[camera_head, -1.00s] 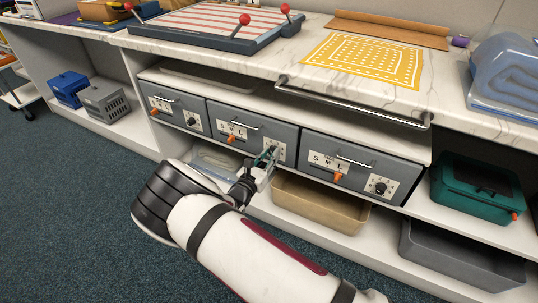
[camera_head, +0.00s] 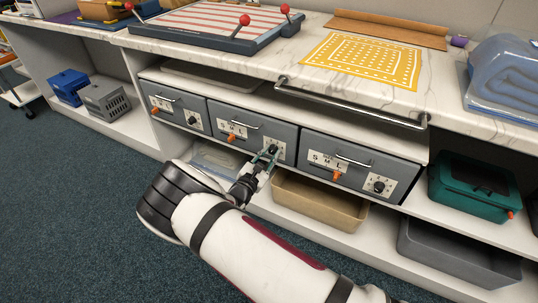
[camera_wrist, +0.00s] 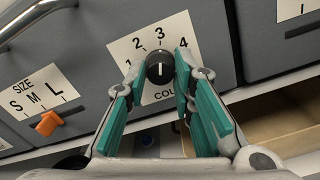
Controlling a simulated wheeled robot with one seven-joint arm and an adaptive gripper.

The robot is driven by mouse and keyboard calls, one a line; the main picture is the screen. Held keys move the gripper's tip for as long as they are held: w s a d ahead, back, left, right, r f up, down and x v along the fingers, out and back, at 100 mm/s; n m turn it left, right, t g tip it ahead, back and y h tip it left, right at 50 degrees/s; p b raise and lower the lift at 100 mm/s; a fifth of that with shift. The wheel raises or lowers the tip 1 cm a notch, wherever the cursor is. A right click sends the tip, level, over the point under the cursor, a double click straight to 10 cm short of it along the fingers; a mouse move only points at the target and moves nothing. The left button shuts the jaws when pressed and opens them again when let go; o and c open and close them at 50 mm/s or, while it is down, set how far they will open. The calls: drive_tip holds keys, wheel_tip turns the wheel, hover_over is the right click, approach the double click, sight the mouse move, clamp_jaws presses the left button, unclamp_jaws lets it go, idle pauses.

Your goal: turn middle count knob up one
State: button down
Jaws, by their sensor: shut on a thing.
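The middle grey drawer (camera_head: 222,117) carries a black count knob (camera_head: 273,149) on a white plate with numbers. In the wrist view, the count knob (camera_wrist: 160,68) has a short, nearly vertical white line below the printed 3. I cannot tell which end of the line points. My gripper (camera_head: 267,157) is at this knob, coming from below. In the wrist view, the teal fingers of my gripper (camera_wrist: 160,72) stand on either side of the knob and are shut on it. The right finger partly covers the plate.
An orange size slider (camera_wrist: 48,124) is left of the knob on the same drawer, below a bar handle (camera_head: 245,124). A right drawer (camera_head: 314,145) and a left drawer (camera_head: 160,97) flank it. A tan bin (camera_head: 310,205) sits on the shelf below.

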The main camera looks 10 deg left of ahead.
drive_tip(key=shift+f, duration=0.1)
drive_tip(key=c, duration=1.3)
unclamp_jaws()
drive_tip(key=shift+c, duration=0.2)
drive_tip(key=v, duration=1.2)
